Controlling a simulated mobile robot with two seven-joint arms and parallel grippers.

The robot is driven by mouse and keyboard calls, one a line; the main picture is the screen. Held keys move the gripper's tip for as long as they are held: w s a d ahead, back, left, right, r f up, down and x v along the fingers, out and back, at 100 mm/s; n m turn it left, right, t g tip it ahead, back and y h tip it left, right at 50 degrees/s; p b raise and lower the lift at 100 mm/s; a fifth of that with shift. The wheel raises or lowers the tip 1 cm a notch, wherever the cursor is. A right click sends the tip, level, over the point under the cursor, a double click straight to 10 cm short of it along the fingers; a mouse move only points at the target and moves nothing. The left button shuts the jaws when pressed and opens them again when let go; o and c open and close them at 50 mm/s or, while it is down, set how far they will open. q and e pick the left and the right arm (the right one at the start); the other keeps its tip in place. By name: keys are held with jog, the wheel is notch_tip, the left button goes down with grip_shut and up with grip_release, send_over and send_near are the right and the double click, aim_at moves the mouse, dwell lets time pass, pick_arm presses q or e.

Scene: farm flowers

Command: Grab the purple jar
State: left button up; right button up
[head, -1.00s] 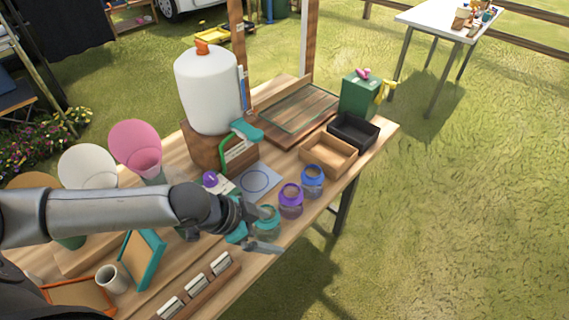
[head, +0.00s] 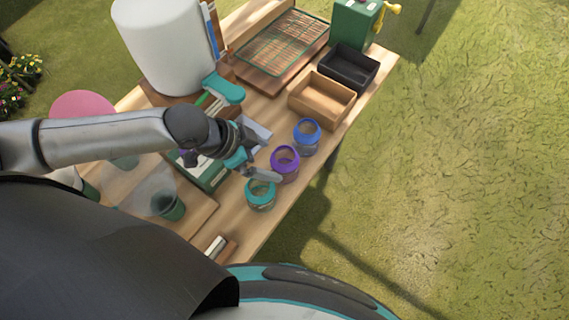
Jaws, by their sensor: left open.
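The purple jar (head: 285,163) is a small clear jar with a purple rim, standing upright on the wooden table. It is the middle one of a row of three. The teal jar (head: 260,194) stands nearer me and the blue jar (head: 306,137) farther off. My left gripper (head: 262,170) is open, with grey and teal fingers, just left of the purple jar and above the teal one. It holds nothing that I can see. Whether a finger touches the purple jar I cannot tell. My right gripper is not in view.
A tan wooden box (head: 322,101) and a black box (head: 347,69) stand beyond the jars. A large white container (head: 165,45) stands at the back left. The table's right edge runs close beside the jars, with open grass beyond.

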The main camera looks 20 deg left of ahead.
aim_at(274, 161)
pick_arm(q)
jog(key=x, duration=0.3)
jog(key=shift+w+f+b, duration=0.1)
jog(key=shift+f+b, duration=0.05)
jog(key=shift+b, duration=0.15)
jog(key=shift+b+x, duration=0.6)
jog(key=shift+x, duration=1.8)
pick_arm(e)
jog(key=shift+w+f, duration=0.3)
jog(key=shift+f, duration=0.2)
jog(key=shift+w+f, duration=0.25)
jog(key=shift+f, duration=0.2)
pick_arm(q)
jog(key=c, duration=1.4)
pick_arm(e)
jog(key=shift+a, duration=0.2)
pick_arm(q)
jog(key=shift+r, duration=0.2)
